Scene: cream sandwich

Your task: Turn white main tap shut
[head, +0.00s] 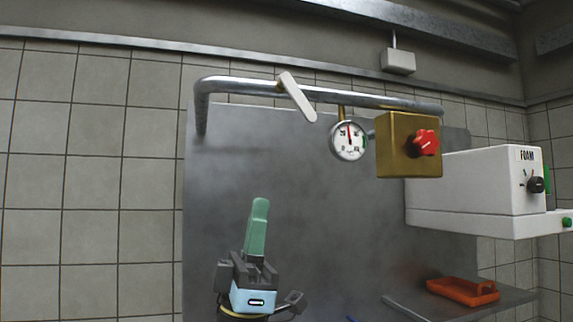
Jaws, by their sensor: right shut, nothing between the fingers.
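The white main tap (298,98) is a flat white lever on the metal pipe (375,101) along the upper wall panel. It slants from upper left to lower right, at an angle across the pipe. My right gripper (260,204) is below it and a little to its left, pointing up, with its green fingers together and nothing between them. It is clear of the tap. My left gripper is not in view.
A round dial gauge (348,141) and a brass box (396,160) with a red knob (424,142) hang right of the tap. A white foam machine (470,185) is farther right. An orange tray (463,291) sits on a grey shelf (420,306). Between gripper and tap is free room.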

